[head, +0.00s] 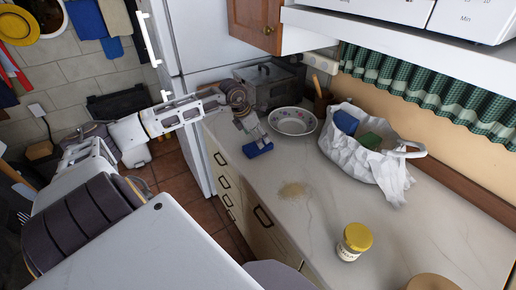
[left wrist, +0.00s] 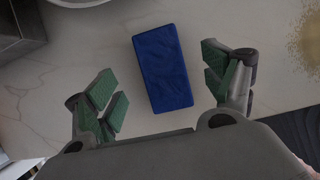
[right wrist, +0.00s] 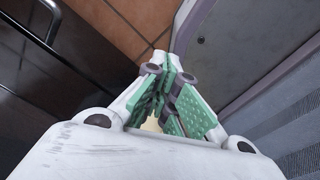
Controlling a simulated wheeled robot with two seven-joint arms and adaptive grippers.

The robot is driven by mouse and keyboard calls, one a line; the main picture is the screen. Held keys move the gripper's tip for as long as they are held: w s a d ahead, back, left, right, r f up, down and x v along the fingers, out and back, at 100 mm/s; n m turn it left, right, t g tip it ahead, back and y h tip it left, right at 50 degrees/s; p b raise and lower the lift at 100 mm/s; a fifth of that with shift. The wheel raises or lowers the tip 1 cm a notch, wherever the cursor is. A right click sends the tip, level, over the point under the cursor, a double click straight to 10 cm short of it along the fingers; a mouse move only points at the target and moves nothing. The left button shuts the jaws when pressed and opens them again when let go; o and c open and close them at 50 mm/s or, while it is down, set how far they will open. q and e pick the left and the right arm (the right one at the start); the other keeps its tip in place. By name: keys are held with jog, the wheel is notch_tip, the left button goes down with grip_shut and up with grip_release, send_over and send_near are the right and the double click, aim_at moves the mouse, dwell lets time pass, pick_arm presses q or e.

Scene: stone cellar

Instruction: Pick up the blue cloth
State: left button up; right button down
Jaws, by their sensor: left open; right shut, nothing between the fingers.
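The blue cloth (head: 258,149) is a small flat rectangular block-like piece lying on the pale marble counter (head: 330,215), near its front left edge. My left gripper (head: 251,137) is just above it. In the left wrist view the blue cloth (left wrist: 162,68) lies between and slightly beyond the open green-padded fingers of my left gripper (left wrist: 163,85), apart from both. My right gripper (right wrist: 168,95) is shut and empty, with the tiled floor (right wrist: 125,25) behind it.
A patterned bowl (head: 293,121) stands just behind the cloth. A bag-lined basket (head: 365,160) holds blue and green items. A yellow-lidded jar (head: 354,242) stands nearer. Beige crumbs (head: 292,190) lie on the counter. A dark metal box (head: 270,84) stands at the back.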

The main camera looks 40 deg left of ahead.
pick_arm(q)
jog(key=shift+w+d+f, duration=0.1)
jog(key=shift+w+f, duration=0.05)
jog(key=shift+f, duration=0.3)
jog(key=shift+w+f+p, duration=0.2)
jog(key=shift+f+p, duration=0.1)
jog(key=shift+f, duration=0.25)
jog(key=shift+x, duration=1.35)
pick_arm(e)
jog(key=shift+s+a+r, duration=0.35)
jog(key=shift+a+r, duration=0.15)
jog(key=shift+a, duration=0.05)
pick_arm(q)
jog(key=shift+f, duration=0.3)
pick_arm(e)
jog(key=shift+s+f, duration=0.2)
jog(key=shift+f, duration=0.2)
pick_arm(q)
jog(key=c, duration=1)
